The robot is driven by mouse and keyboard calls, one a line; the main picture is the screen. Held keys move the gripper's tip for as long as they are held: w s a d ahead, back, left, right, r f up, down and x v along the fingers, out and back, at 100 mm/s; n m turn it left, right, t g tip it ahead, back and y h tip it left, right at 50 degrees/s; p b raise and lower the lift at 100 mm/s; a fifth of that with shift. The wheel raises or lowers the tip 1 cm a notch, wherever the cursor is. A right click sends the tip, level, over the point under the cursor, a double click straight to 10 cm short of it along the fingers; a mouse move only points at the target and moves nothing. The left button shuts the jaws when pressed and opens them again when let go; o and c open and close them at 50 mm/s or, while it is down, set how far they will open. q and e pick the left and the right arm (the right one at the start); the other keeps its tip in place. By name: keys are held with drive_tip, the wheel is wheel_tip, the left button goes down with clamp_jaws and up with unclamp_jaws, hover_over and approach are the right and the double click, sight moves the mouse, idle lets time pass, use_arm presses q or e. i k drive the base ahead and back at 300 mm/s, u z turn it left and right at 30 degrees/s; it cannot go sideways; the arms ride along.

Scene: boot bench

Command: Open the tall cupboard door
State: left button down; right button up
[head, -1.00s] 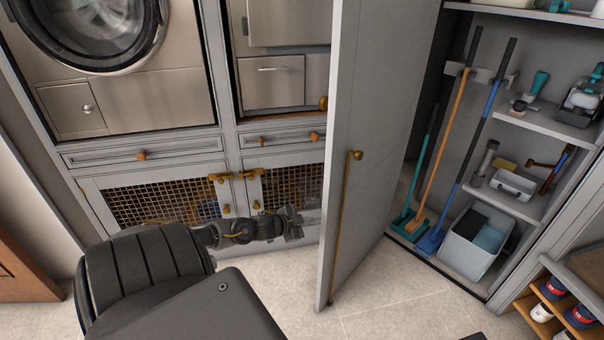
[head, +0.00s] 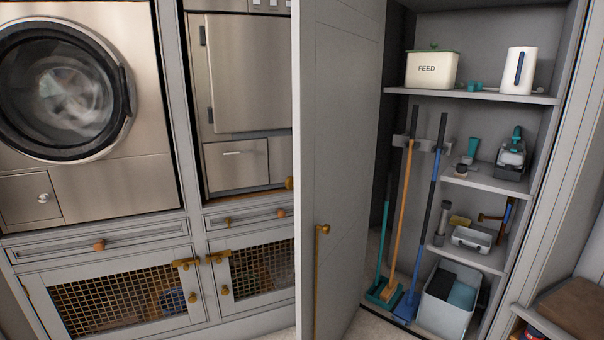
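The tall cupboard door (head: 345,150) is a grey panel standing wide open, swung out toward me on the left side of the cupboard. Its long brass handle (head: 317,285) runs down the face near the free edge, with a knob at the top. The open tall cupboard (head: 556,130) shows its shelves and contents to the right of the door. Neither of my grippers is in the head view.
Brooms and mops, one with an orange pole (head: 402,215), stand inside beside a grey bin (head: 446,302). Shelves hold a feed tin (head: 432,70) and a white canister (head: 518,70). Left are a washing machine (head: 100,180) and mesh-front cabinets (head: 118,302). A brown-topped bench (head: 575,305) is lower right.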

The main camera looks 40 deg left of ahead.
sight(338, 45)
drive_tip(key=k, duration=0.4)
drive_tip(key=z, duration=0.75)
drive_tip(key=i, duration=0.7)
drive_tip(key=u, duration=1.05)
